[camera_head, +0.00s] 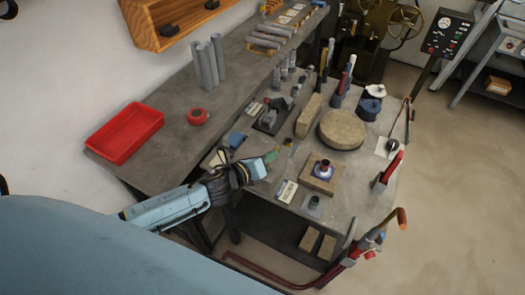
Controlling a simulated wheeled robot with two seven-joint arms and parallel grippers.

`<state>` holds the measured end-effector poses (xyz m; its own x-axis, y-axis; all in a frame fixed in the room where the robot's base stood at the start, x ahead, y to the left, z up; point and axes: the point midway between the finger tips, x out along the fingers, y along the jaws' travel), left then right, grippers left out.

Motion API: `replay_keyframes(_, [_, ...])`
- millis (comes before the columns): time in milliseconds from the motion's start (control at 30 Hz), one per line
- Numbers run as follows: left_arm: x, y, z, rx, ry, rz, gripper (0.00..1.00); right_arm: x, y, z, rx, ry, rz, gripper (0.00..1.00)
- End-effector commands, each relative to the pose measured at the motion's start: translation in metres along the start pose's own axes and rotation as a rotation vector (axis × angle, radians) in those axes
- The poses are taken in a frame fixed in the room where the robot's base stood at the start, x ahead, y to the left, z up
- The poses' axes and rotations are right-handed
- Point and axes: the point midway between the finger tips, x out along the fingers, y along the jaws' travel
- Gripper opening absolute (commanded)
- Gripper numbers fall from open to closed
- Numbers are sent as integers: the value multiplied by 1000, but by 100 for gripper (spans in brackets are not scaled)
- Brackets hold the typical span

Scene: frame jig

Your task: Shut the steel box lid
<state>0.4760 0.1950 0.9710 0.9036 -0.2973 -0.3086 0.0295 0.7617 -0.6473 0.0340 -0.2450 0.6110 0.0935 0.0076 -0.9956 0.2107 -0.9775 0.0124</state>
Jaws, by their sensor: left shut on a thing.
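My left arm comes in from the lower left, and its gripper (258,167) is over the near edge of the grey workbench (345,200). The gripper is shut on a small green piece (272,156) at its tip; the wrist hides part of it. I cannot make out a steel box or its lid for certain in this view. My right gripper is not in view.
A round tan block (342,130) and a square wooden block (322,178) with a blue-and-white ringed part stand right of the gripper. A red tray (124,133) and red ring (197,117) lie on the back bench. A long red bar (270,277) runs low in front.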

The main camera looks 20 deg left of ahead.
Motion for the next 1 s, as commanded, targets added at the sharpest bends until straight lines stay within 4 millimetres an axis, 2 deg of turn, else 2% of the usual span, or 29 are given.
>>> replay_keyframes(667, [3,1,-11,-9,5,-5,0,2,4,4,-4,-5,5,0])
replay_keyframes(700, [2,1,-11,-9,5,-5,10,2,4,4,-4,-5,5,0])
replay_keyframes(867, [2,2,-10,-8,4,-4,31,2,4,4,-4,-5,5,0])
replay_keyframes(1000, [3,2,-9,-7,2,-4,31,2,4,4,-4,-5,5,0])
